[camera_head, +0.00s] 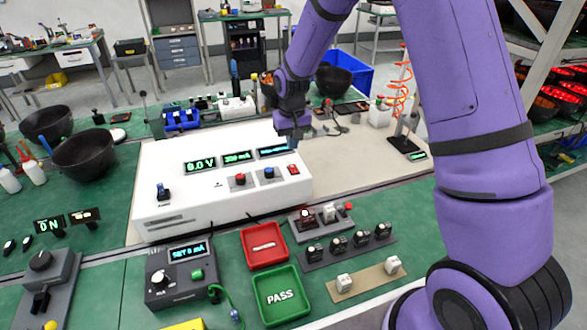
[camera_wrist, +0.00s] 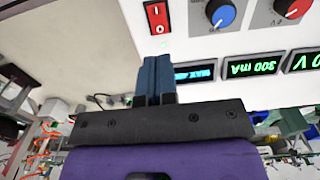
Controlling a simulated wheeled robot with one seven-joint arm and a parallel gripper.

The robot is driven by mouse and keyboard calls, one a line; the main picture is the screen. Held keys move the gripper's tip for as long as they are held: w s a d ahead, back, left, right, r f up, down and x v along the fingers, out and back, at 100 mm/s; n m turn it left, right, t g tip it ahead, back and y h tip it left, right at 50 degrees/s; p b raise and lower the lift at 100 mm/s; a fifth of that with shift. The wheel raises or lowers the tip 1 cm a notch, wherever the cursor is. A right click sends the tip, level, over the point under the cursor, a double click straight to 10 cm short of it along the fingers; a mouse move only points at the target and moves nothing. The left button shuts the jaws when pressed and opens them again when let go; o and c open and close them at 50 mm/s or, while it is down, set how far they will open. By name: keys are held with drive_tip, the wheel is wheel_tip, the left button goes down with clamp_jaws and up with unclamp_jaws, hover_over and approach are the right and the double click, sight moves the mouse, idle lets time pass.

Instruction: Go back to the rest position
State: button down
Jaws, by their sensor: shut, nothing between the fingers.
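My gripper (camera_head: 293,138) is at the right end of the white power supply box (camera_head: 170,210), near its red rocker switch (camera_head: 293,169). In the wrist view my gripper (camera_wrist: 154,60) is shut and empty, its blue fingertips close to the red rocker switch (camera_wrist: 157,17). Whether the tips touch the box cannot be told. The box's displays are lit, reading 0.0 V, 300 mA and a third one partly covered by the fingers in the wrist view. My purple arm covers the right of the head view.
In front of the box stand a grey control unit (camera_head: 160,290), a red tray (camera_head: 250,253), a green PASS tray (camera_head: 263,305) and a row of small parts on holders (camera_head: 325,258). Black bowls (camera_head: 85,165) stand at left. An orange coil stand (camera_head: 400,140) stands behind right.

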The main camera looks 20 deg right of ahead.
idle(0.4)
drive_tip(key=s+d+r+t, duration=0.1)
drive_tip(key=s+d+r, duration=0.1)
drive_tip(key=s+r, duration=0.65)
drive_tip(key=s+d+r+t, duration=0.15)
drive_tip(key=s+r, duration=0.35)
drive_tip(key=r, duration=0.7)
drive_tip(key=s+d+r+t, duration=0.1)
drive_tip(key=s+r, duration=0.2)
drive_tip(key=s, duration=0.8)
drive_tip(key=s+d+r+t, duration=0.1)
drive_tip(key=s+r, duration=0.3)
drive_tip(key=s, duration=0.6)
drive_tip(key=shift+s+d+r+t, duration=0.15)
drive_tip(key=shift+s+d+t, duration=0.25)
drive_tip(key=shift+d, duration=0.3)
drive_tip(key=shift+w, duration=0.1)
